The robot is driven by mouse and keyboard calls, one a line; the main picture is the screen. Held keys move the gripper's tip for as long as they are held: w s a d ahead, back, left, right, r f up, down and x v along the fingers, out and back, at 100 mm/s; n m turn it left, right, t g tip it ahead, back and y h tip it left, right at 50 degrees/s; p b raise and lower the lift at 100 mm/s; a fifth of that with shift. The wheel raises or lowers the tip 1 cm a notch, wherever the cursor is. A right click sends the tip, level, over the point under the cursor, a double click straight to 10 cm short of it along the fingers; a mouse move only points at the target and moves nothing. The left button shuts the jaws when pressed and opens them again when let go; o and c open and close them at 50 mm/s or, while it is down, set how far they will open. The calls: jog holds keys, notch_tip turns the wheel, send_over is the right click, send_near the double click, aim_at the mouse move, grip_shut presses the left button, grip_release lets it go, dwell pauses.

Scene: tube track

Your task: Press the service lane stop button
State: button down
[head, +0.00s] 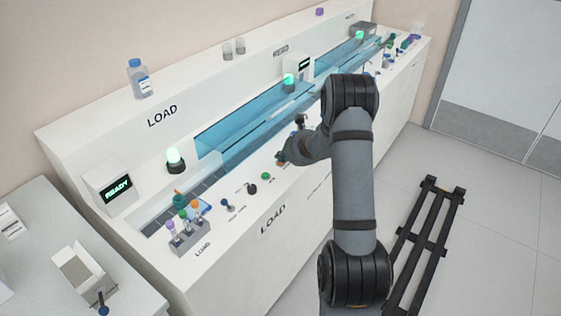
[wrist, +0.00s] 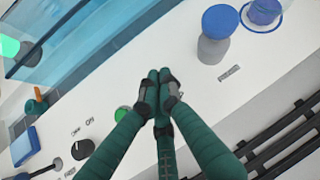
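My gripper (wrist: 160,80) shows dark green fingers with their tips drawn together and nothing visible between them. In the head view my gripper (head: 283,157) is low over the front ledge of the white bench, right of a round green button (head: 266,176). The green button (wrist: 123,113) also shows in the wrist view, just left of the fingers and partly covered. A small reddish spot (head: 279,163), perhaps a red button, shows beside the fingertips in the head view. In the wrist view it is hidden. I cannot tell whether the fingertips touch anything. No service lane label is readable.
A black knob (head: 251,188) sits left of the green button. A tube rack (head: 188,238) stands farther left, near a READY display (head: 116,190). A blue-capped cylinder (wrist: 217,35) stands right of the fingers. Blue clear covers (head: 245,120) run behind the ledge.

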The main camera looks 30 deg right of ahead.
aim_at(282, 163)
jog(key=shift+r+p, duration=0.7)
jog(key=shift+r, duration=0.15)
jog(key=shift+r, duration=0.1)
jog(key=shift+r+p, duration=2)
jog(key=shift+r, duration=0.4)
jog(key=shift+f+b, duration=0.85)
jog(key=shift+f, duration=0.1)
jog(key=shift+r+p, duration=0.2)
jog(key=shift+p, duration=0.65)
jog(key=shift+p, duration=0.45)
